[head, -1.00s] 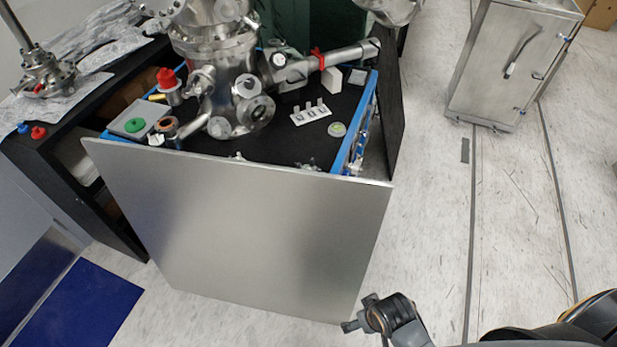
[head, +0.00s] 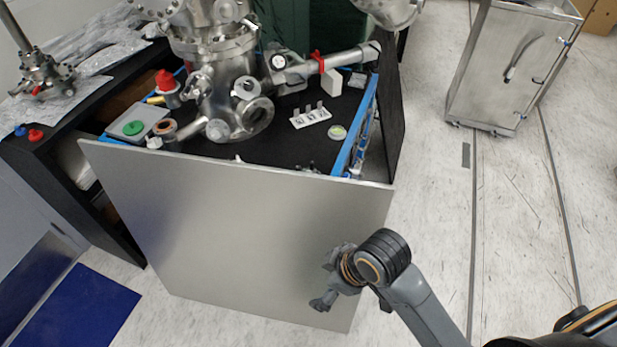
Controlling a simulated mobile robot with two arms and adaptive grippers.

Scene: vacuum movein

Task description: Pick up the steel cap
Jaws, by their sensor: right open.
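The steel chamber (head: 236,85) stands on the black bench top, with several round ports. A round steel disc (head: 217,129) shows at its lower front, and a round capped port (head: 246,88) above it. I cannot tell for sure which round part is the steel cap. My right gripper (head: 326,284) is open and empty, in front of the lower right of the grey panel, well short of the bench top and the chamber. My left gripper is out of view.
The grey panel (head: 230,240) closes off the bench front. On the bench top (head: 285,142) are a white rack (head: 310,117), a small round disc (head: 337,132), a tray with a green piece (head: 134,128) and a red-topped part (head: 166,82). A metal cabinet (head: 505,70) stands right; the floor between is clear.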

